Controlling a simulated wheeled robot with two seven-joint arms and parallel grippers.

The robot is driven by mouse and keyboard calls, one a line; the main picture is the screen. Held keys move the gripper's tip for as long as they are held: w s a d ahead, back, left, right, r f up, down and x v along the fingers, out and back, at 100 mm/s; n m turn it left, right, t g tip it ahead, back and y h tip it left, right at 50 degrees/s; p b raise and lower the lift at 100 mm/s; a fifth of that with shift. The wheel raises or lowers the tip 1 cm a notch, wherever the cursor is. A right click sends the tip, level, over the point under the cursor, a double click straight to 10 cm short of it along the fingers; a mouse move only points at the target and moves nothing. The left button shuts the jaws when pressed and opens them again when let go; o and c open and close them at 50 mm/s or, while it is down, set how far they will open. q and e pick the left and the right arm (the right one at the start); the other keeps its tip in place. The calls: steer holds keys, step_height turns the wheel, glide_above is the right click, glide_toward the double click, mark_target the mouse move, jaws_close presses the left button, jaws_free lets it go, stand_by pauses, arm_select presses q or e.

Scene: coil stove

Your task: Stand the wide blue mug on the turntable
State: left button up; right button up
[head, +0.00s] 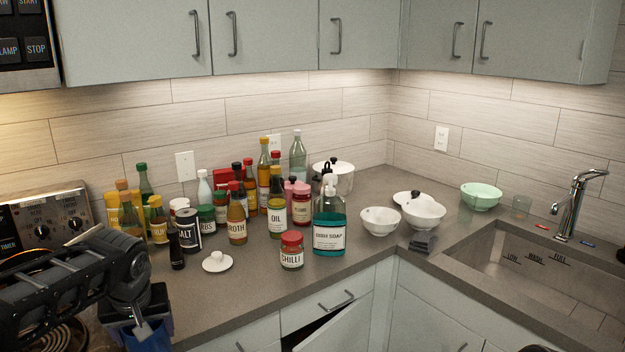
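My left arm comes in from the left over the stove, and its gripper (146,316) points down at the lower left. Directly at its fingers is a blue mug (150,341), cut off by the bottom edge. The fingers appear closed on its upper part, though the fingertips are partly hidden. I cannot make out a turntable among the crowded jars and bottles. My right gripper is not in view.
Sauce bottles (237,222), a salt jar (188,231), a chilli jar (292,251) and dish soap (329,226) crowd the counter. A small white lid (217,262) lies in front. White bowls (380,221) stand right, before the sink (545,277). The front counter strip is mostly clear.

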arm_select(q)
steer(key=d+f+m+h, duration=0.1)
steer(key=d+f+m, duration=0.3)
steer(key=d+f, duration=0.9)
steer(key=shift+s+f+m+t+h, duration=0.3)
steer(key=shift+s+f+m+h, duration=0.05)
steer(key=shift+s+m+h, duration=0.05)
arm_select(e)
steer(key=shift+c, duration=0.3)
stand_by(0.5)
